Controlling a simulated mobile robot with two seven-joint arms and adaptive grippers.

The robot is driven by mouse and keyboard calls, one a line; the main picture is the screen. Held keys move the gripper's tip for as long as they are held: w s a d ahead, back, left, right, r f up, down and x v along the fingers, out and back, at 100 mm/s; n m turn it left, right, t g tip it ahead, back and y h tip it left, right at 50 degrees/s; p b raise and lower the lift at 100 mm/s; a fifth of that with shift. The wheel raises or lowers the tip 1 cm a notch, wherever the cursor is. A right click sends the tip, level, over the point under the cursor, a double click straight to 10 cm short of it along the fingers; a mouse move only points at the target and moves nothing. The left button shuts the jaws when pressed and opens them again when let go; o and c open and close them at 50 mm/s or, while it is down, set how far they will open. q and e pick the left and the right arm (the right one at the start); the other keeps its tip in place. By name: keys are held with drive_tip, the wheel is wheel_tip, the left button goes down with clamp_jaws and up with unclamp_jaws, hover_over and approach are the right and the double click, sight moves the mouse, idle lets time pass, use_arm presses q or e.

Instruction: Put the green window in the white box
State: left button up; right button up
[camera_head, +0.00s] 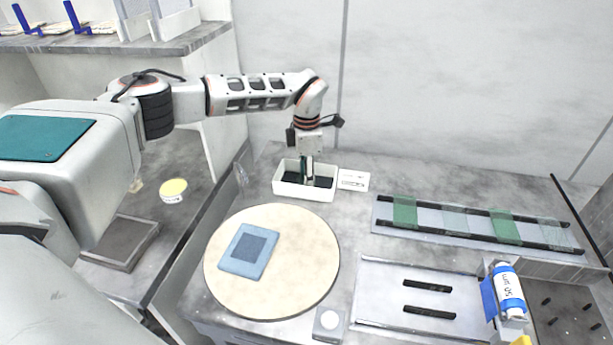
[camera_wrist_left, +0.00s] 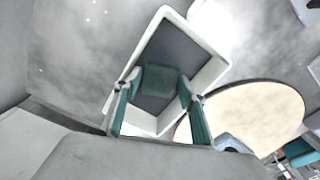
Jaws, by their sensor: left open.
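The white box (camera_head: 287,190) stands on the bench behind the round platen, with a dark floor inside. My left gripper (camera_head: 306,178) points down into it. In the left wrist view, the box (camera_wrist_left: 215,72) lies beyond the spread teal-padded fingers (camera_wrist_left: 160,115), which are apart. A green window (camera_wrist_left: 160,79) shows between the fingers, against the box's dark floor. I cannot tell whether it lies flat or leans. Two more green windows, one at the left (camera_head: 404,212) and one farther right (camera_head: 505,227), lie on the rack. My right gripper is not in view.
Clear windows (camera_head: 455,218) share the dark-railed rack (camera_head: 480,240). A round cream platen (camera_head: 305,285) carries a blue square block (camera_head: 240,262). A white card (camera_head: 353,180) lies right of the box. The back wall is close behind.

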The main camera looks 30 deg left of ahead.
use_arm(q)
drive_tip(key=shift+r, duration=0.15)
wheel_tip(320, 180, up, 12)
drive_tip(key=b, duration=0.1)
idle(0.3)
idle(0.4)
